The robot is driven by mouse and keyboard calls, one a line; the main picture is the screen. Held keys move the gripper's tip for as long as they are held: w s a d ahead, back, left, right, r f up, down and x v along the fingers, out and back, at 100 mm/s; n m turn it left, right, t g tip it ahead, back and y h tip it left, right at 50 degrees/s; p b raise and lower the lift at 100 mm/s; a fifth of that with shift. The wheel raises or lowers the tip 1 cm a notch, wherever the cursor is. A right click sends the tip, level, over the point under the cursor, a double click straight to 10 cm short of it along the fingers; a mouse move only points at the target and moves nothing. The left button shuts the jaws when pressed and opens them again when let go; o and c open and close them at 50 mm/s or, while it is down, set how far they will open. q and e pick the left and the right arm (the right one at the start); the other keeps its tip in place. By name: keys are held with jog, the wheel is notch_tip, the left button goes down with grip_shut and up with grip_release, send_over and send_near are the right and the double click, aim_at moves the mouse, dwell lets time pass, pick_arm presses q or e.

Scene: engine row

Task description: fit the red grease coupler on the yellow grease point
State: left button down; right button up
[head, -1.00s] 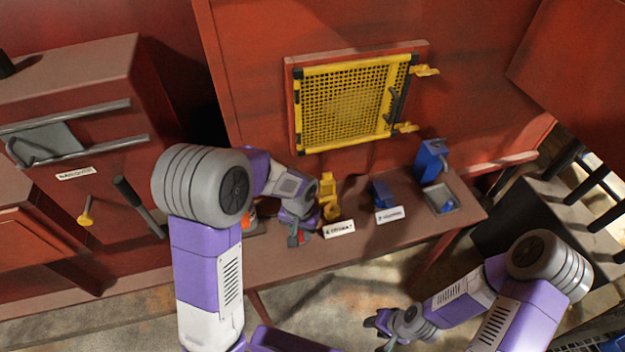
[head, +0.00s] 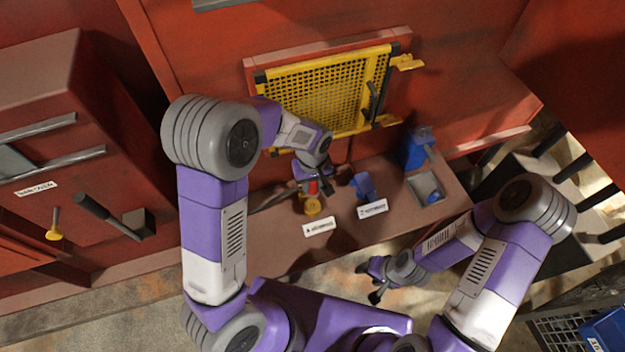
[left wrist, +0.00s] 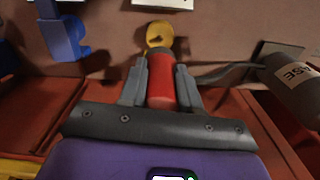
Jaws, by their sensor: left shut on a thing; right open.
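My left gripper (head: 313,188) is shut on the red grease coupler (left wrist: 162,88), which sits upright between the two grey fingers in the left wrist view. The yellow grease point (head: 313,206) is on the bench ledge; it also shows in the left wrist view (left wrist: 158,36) straight beyond the coupler's far end. The coupler's end overlaps the yellow part in the picture; I cannot tell whether they touch. A dark hose (left wrist: 222,72) runs from the coupler to the right. My right gripper (head: 377,279) is open and empty, in front of the bench.
A blue fitting (head: 363,187) stands right of the grease point, with white labels (head: 318,227) in front. Further right are a blue device (head: 416,149) and a grey tray (head: 424,190). A yellow mesh guard (head: 325,92) is behind. A dark grease canister (left wrist: 296,84) lies beside the hose.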

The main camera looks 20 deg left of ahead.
pick_arm(q)
jog(key=shift+s, duration=0.1)
jog(key=b, duration=0.5)
send_over(312, 204)
jog(key=shift+f, duration=2.95)
jog(key=shift+f+b, duration=1.05)
jog(key=shift+f, duration=0.45)
jog(key=c, duration=0.7)
grip_release()
notch_tip(312, 204, up, 8)
jog(key=shift+f+p, duration=0.2)
jog(key=shift+p, duration=0.6)
